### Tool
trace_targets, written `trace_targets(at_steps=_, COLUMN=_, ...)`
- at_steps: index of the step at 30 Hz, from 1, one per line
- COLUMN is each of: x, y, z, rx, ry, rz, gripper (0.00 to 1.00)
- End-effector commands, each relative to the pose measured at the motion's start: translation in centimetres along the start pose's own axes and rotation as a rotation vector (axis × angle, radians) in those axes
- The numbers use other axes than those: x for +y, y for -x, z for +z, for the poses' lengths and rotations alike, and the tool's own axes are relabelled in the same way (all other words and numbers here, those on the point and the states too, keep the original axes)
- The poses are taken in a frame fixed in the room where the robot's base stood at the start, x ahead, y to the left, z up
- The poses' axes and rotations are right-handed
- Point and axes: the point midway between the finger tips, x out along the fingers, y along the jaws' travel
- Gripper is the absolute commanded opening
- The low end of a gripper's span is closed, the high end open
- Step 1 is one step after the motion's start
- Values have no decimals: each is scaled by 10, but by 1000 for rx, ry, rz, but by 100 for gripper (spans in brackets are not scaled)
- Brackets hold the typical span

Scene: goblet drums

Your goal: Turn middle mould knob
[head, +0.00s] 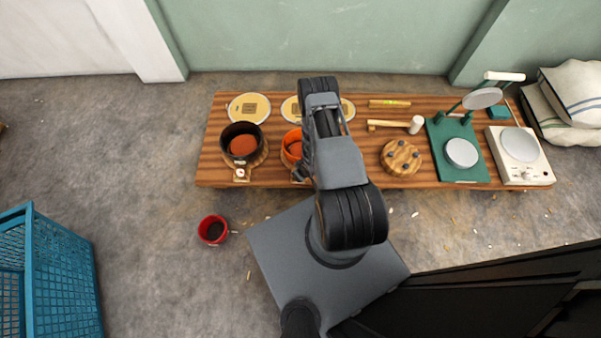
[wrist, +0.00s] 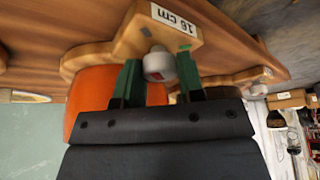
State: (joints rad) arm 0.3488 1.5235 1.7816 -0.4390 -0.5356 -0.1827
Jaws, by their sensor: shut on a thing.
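The middle mould is an orange bowl (head: 291,145) on a wooden base, partly hidden behind my arm. In the wrist view the orange mould (wrist: 90,95) sits beside its wooden base (wrist: 95,57), which carries a "16 cm" label (wrist: 173,18). Its pale grey, rounded knob (wrist: 158,66) with a red mark lies between the green fingers of my gripper (wrist: 158,80). The fingers are shut on the knob, one on each side. In the head view the fingertips are mostly hidden by my arm.
A dark mould (head: 241,142) with its own dial (head: 241,172) stands at left on the wooden bench (head: 212,165). Round drum skins (head: 249,107) lie behind. A mallet (head: 416,125), a knobbed disc (head: 401,157) and a green stand (head: 440,150) are right. A red cup (head: 212,229) is on the floor.

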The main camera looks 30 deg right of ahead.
Motion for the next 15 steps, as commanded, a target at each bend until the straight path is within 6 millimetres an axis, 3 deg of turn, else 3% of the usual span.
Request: trace_targets(at_steps=15, x=-3, y=-1, z=1, rx=-2, ry=-342, rz=141, gripper=12)
